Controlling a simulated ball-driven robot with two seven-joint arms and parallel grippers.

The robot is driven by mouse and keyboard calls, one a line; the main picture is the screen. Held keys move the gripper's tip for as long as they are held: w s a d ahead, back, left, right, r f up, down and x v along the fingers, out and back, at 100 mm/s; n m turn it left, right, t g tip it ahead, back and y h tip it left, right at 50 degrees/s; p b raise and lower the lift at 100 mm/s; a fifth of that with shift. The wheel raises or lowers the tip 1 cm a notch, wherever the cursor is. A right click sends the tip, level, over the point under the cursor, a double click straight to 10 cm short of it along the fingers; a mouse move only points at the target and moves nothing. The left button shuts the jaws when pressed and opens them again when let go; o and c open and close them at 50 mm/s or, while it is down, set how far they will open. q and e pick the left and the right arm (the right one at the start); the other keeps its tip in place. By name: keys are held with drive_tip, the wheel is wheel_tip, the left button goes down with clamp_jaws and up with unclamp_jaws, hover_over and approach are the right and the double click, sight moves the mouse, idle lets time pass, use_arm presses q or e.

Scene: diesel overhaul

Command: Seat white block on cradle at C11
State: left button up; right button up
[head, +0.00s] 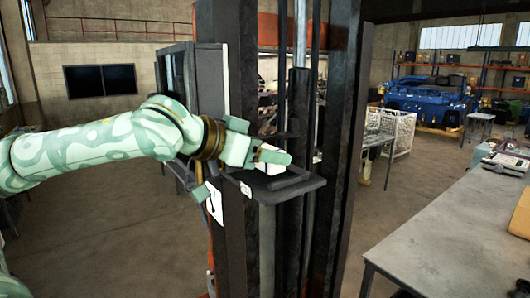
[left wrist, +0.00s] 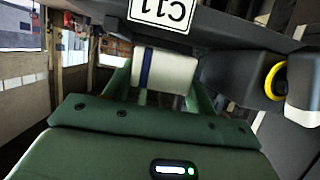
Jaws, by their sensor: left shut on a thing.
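The white block (left wrist: 178,70) has a dark blue band and sits between the green fingers of my left gripper (left wrist: 163,80) in the left wrist view. My left gripper (head: 268,156) is shut on it; in the head view the block is hard to tell from the pale fingers. The gripper is over the left part of a dark shelf (head: 300,188) with a raised frame, which looks like the cradle. A white C11 label (left wrist: 160,11) shows upside down just beyond the block. I cannot tell whether the block touches the cradle. My right gripper is not in view.
Dark upright posts (head: 335,150) stand close behind and right of the shelf. A dark part with a yellow ring (left wrist: 275,80) is right of the block in the left wrist view. A grey table (head: 450,235) is at the right, with open floor between.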

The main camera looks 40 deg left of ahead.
use_arm(q)
drive_tip(key=shift+f+b, duration=0.7)
drive_tip(key=shift+f, duration=0.15)
drive_tip(key=o, duration=1)
drive_tip(key=shift+d+r, duration=0.1)
drive_tip(key=shift+d, duration=0.05)
